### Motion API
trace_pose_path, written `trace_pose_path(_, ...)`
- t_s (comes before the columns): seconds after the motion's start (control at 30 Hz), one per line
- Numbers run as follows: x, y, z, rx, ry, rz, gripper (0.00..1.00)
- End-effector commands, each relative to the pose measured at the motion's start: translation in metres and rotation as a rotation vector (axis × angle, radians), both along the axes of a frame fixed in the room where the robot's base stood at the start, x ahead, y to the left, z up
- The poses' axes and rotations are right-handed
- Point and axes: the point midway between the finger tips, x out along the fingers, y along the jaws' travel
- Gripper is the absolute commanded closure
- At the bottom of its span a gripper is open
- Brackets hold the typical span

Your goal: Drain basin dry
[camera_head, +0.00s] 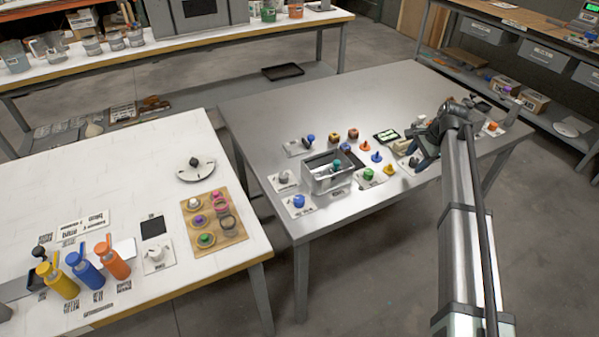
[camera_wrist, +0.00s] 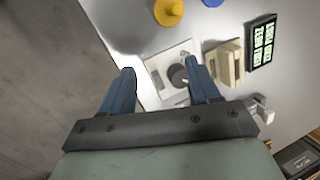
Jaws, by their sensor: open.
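The basin (camera_head: 329,184) is a grey open metal box near the front edge of the metal table. A teal-topped piece shows inside it; whether liquid stands in it I cannot tell. My gripper (camera_head: 424,150) is to the right of the basin, low over the table. In the wrist view its two blue fingers (camera_wrist: 163,76) are spread apart with nothing held. Beyond and between the fingertips is a dark round knob (camera_wrist: 178,75) on a pale plate (camera_wrist: 160,84); the right finger partly covers it. No marked drain is clear to me.
Around the basin stand a blue knob (camera_head: 298,201), a grey knob (camera_head: 284,177), a green knob (camera_head: 368,174) and small coloured pegs. A black panel with green displays (camera_wrist: 263,43) and a beige block (camera_wrist: 224,62) lie near my right finger. The table's back left is clear.

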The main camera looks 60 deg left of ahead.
Motion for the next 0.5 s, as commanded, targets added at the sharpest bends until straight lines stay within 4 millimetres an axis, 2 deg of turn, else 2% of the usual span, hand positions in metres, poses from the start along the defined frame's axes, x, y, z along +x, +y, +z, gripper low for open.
trace_pose_path(0.03,-0.024,0.019,0.006,-0.017,-0.003,0.033,0.39)
trace_pose_path(0.2,-0.096,0.066,0.024,-0.074,-0.013,0.120,0.39)
trace_pose_path(0.37,-0.168,0.103,0.042,-0.127,-0.029,0.198,0.39)
trace_pose_path(0.5,-0.232,0.130,0.059,-0.172,-0.049,0.263,0.39)
